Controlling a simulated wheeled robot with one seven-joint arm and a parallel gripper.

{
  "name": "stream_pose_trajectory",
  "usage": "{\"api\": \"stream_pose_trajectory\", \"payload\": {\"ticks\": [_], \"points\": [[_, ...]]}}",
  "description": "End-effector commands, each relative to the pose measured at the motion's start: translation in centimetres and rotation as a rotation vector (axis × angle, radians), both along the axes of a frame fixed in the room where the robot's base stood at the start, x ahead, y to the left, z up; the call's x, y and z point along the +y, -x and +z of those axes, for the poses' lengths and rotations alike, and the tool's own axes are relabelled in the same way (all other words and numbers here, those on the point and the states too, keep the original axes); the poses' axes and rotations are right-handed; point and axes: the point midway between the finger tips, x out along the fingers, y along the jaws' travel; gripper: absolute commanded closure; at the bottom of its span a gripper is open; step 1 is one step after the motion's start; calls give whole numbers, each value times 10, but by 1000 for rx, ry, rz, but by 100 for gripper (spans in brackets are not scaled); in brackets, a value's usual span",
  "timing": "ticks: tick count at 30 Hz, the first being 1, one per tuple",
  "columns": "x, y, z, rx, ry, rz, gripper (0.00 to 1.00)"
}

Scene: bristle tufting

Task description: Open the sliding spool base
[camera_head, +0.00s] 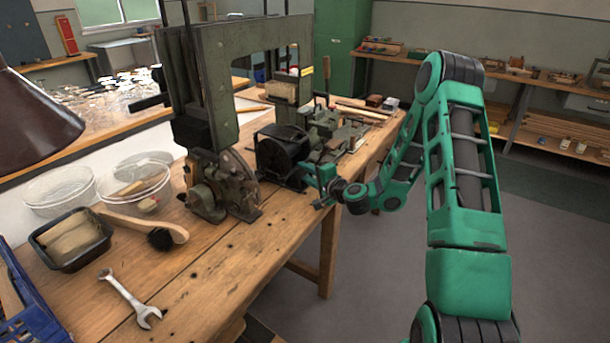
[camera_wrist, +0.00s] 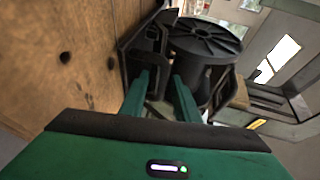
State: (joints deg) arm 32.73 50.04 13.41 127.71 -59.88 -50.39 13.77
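The black spool (camera_head: 283,148) sits in its dark base at the right edge of the workbench, beside the green machine. In the wrist view the spool (camera_wrist: 205,38) fills the upper middle, with a black bracket of the spool base (camera_wrist: 148,50) to its left. My gripper (camera_head: 323,187) is at the near right side of the spool base, close to the bench edge. In the wrist view its two green fingers (camera_wrist: 160,85) stand apart, with their tips at the bracket. Part of the bracket lies between or just beyond them; I cannot tell whether they touch it.
The green machine (camera_head: 215,110) stands left of the spool. On the bench (camera_head: 215,275) lie a wrench (camera_head: 130,297), a wooden brush (camera_head: 145,227) and a black tray (camera_head: 68,264). Clear tubs are behind them. The floor right of the bench is free.

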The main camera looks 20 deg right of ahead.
Motion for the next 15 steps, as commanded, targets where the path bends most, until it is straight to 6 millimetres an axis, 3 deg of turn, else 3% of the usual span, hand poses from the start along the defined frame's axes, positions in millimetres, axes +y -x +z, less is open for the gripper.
{"api": "stream_pose_trajectory", "payload": {"ticks": [8,15], "points": [[2,3,1,1,-3,4,71],[-7,35,6,4,-4,1,71]]}}
